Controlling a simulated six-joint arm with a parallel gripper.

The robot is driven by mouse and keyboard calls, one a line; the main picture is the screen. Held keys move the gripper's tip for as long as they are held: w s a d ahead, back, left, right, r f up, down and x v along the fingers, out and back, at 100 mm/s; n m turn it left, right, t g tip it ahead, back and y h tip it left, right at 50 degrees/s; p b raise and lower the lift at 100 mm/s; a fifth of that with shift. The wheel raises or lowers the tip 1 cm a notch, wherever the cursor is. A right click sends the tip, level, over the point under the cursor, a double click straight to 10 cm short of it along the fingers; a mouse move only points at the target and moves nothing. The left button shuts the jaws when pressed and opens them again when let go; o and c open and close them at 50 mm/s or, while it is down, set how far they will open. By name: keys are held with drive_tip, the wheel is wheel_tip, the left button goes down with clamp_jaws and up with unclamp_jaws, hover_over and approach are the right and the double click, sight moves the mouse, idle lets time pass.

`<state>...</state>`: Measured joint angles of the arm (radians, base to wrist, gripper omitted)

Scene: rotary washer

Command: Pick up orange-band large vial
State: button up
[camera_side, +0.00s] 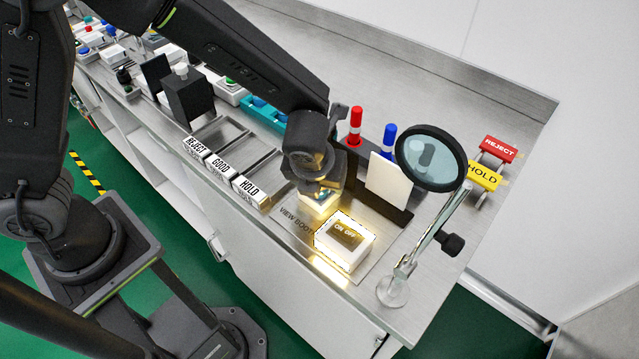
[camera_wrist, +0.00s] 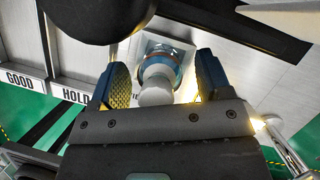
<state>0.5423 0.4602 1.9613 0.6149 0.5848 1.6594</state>
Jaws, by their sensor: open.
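My gripper (camera_side: 322,187) points down over the view booth area of the bench. In the wrist view its two fingers (camera_wrist: 162,62) are open, one on each side of a vial-like item with a white rounded top (camera_wrist: 156,92) and a blue-grey ring. A gap shows between this item and each finger. It stands at a pale square base (camera_wrist: 182,48). In the side view my gripper hides most of this spot.
A lit white ON/OFF box (camera_side: 345,243) stands just in front. A magnifier (camera_side: 430,158) on a stand and a white card (camera_side: 387,185) are to the right. Red (camera_side: 355,127) and blue (camera_side: 388,140) markers stand behind. REJECT, GOOD and HOLD trays (camera_side: 222,134) lie left.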

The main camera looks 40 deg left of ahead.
drive_tip(key=c, duration=1.1)
drive_tip(key=shift+r, duration=0.1)
